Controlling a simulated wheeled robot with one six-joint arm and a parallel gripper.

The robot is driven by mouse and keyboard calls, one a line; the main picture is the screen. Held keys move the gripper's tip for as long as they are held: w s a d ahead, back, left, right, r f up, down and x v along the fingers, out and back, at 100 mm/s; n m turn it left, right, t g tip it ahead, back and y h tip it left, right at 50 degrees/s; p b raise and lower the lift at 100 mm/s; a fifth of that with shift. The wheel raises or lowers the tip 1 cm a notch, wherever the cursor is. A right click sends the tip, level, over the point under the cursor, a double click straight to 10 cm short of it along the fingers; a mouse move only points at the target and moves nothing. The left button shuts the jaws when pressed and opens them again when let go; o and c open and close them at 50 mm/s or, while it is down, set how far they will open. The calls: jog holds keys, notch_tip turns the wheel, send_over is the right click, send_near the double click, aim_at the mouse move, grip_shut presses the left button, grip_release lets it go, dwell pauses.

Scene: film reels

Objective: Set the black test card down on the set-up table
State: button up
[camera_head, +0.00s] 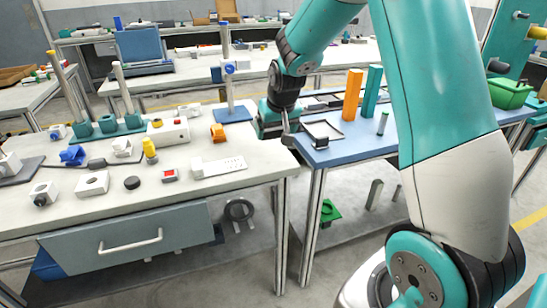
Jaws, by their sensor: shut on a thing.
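My gripper (288,136) hangs at the end of my teal arm, low over the gap between the pale table (235,177) on the left and the blue-topped table (350,151) on the right. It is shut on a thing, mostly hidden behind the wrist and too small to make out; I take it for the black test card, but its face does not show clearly. I cannot tell from the picture which table is the set-up table. I also cannot tell whether the held thing touches a surface.
A white perforated block (218,167), a red-topped box (170,175) and a black disc (132,183) lie on the pale table. A grey frame (322,129), an orange block (352,95) and a teal block (372,92) stand on the blue top. The pale table's front right is bare.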

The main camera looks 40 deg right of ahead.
aim_at(274, 163)
notch_tip(274, 163, down, 9)
jog(key=shift+r, duration=0.1)
dwell(0.3)
jog(key=o, duration=0.8)
jog(key=shift+f+b, duration=0.2)
jog(key=shift+b, duration=0.1)
jog(key=shift+c, duration=0.2)
jog(key=shift+s+r, duration=0.1)
jog(key=shift+r, duration=0.35)
jog(key=a+v, duration=0.1)
jog(key=v, duration=1.1)
jog(key=s+a+r+n+g+y, duration=0.1)
jog(key=s+a+r+n+y, duration=0.1)
jog(key=s+a, duration=0.3)
jog(key=s+a+r+n+y, duration=0.1)
jog(key=s+a+r+n, duration=0.15)
jog(key=a, duration=0.55)
jog(key=s+a+r+n+g+y, duration=0.1)
jog(key=s+a+n, duration=0.2)
jog(key=s, duration=0.5)
jog(key=s+a+r+n+g+y, duration=0.1)
jog(key=s+a+n+g, duration=0.1)
jog(key=s+a, duration=0.4)
jog(key=s+n+p, duration=0.1)
jog(key=s, duration=0.2)
jog(key=shift+s+a+r, duration=0.2)
jog(key=shift+s+a, duration=0.05)
jog(key=shift+a, duration=0.1)
